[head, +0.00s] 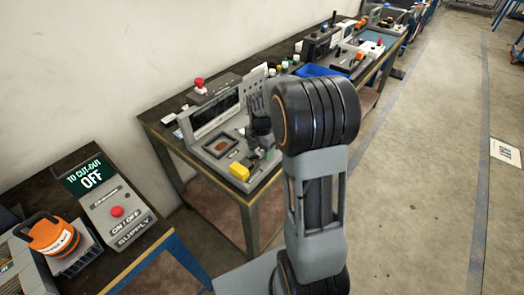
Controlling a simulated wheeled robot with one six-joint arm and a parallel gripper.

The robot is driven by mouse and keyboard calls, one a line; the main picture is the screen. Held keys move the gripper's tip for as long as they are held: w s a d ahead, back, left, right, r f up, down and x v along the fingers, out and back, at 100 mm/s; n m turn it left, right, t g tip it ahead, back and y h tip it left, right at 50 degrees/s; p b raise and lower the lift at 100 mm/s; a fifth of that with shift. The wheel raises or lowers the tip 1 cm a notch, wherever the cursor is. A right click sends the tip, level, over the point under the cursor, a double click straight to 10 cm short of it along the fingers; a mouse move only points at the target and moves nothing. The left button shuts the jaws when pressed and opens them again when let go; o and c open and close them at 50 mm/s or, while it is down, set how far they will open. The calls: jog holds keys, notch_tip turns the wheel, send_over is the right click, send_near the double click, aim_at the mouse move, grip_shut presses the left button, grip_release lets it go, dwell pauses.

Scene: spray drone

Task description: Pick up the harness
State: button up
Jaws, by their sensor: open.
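I cannot pick out the harness for certain. A small yellow block (239,171) sits at the front of a grey fixture (213,165) on the middle bench; I cannot tell whether it belongs to the harness. The fixture has an upright dark panel and a brown square inset. My gripper (261,152) shows only as a small dark shape over the fixture's right side, right of and beyond the yellow block. It is open, and I see nothing held in it. My arm's large dark elbow hides part of the bench behind it.
A supply box (117,211) reading OFF and an orange-topped device (50,236) stand on the near left bench. A red button box (200,88) is behind the fixture. A blue bin (318,70) and more equipment line the far bench.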

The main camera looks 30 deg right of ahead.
jog(key=shift+c, duration=0.2)
jog(key=c, duration=1)
